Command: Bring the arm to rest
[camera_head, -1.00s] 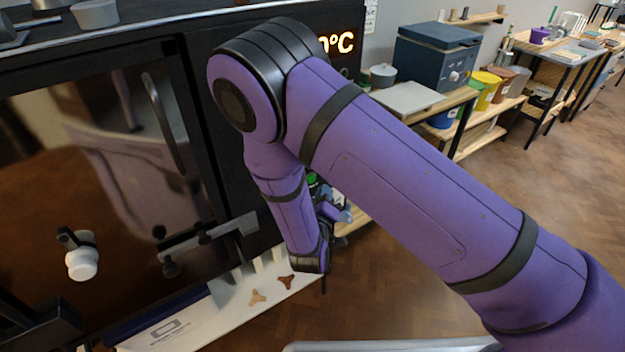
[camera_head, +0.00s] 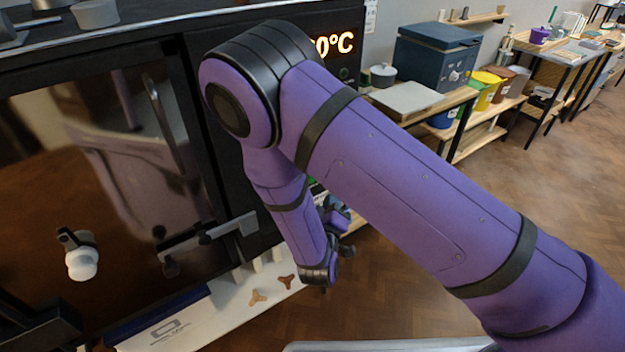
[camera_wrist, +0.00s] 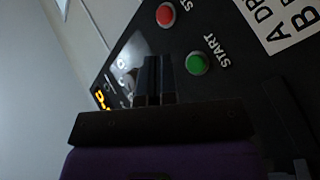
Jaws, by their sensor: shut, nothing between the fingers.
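My purple arm (camera_head: 400,185) reaches across the head view from the lower right, bends at the elbow, and its forearm hangs down in front of the kiln (camera_head: 110,150). My gripper is mostly hidden behind the forearm in the head view. In the wrist view my gripper (camera_wrist: 156,62) shows two dark fingers side by side, shut and with nothing between them. Beyond them is the black control panel with a green START button (camera_wrist: 197,64) and a red button (camera_wrist: 166,15). The gripper looks apart from the buttons, though the exact gap cannot be told.
A white shelf (camera_head: 200,318) with small three-armed stilts runs below the kiln. A kiln door latch (camera_head: 215,238) sticks out near my forearm. A wooden bench with a blue box (camera_head: 435,55) and buckets stands at the back. The wooden floor (camera_head: 500,215) at right is clear.

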